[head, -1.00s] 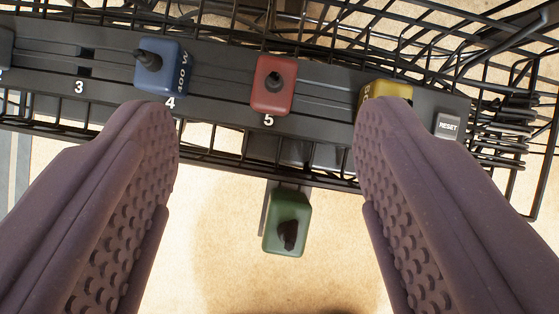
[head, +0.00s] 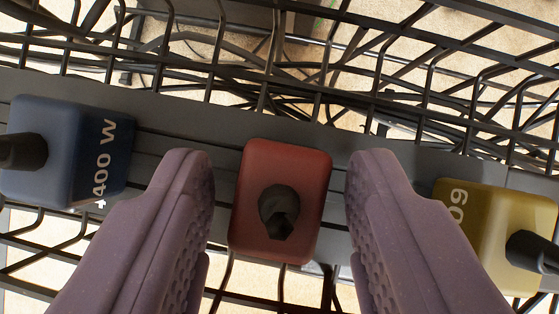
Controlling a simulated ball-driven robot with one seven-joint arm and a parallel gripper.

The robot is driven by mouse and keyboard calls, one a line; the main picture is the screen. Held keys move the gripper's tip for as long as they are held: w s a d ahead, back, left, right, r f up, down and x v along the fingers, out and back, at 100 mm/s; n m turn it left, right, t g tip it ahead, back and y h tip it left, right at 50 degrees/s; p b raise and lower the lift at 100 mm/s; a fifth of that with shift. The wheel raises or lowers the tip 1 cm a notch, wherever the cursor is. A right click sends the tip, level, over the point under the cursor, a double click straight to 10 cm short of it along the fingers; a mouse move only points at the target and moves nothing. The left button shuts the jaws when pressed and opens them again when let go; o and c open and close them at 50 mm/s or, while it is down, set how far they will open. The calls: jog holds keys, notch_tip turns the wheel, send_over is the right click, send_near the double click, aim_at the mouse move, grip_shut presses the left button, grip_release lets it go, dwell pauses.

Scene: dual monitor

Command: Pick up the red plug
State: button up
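The red plug (head: 282,165) sits in the dark power strip (head: 345,145) in the middle of the head view, with a black cable stub at its centre. My gripper (head: 280,195) is open, with one purple finger on each side of the red plug. The left finger is close to the plug's left side and the right finger close to its right side. A narrow gap shows on both sides, so the plug is not gripped. The fingers hide parts of the strip.
A blue plug (head: 70,150) marked 400 W is in the strip at left. A yellow plug (head: 490,225) is at right, beyond the right finger. A black wire basket (head: 220,45) with loose cables surrounds the strip.

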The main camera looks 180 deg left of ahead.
aim_at(281, 235)
grip_shut()
notch_tip(281, 235, up, 15)
jog(key=p, duration=0.6)
jog(key=shift+f, duration=0.2)
dwell(0.3)
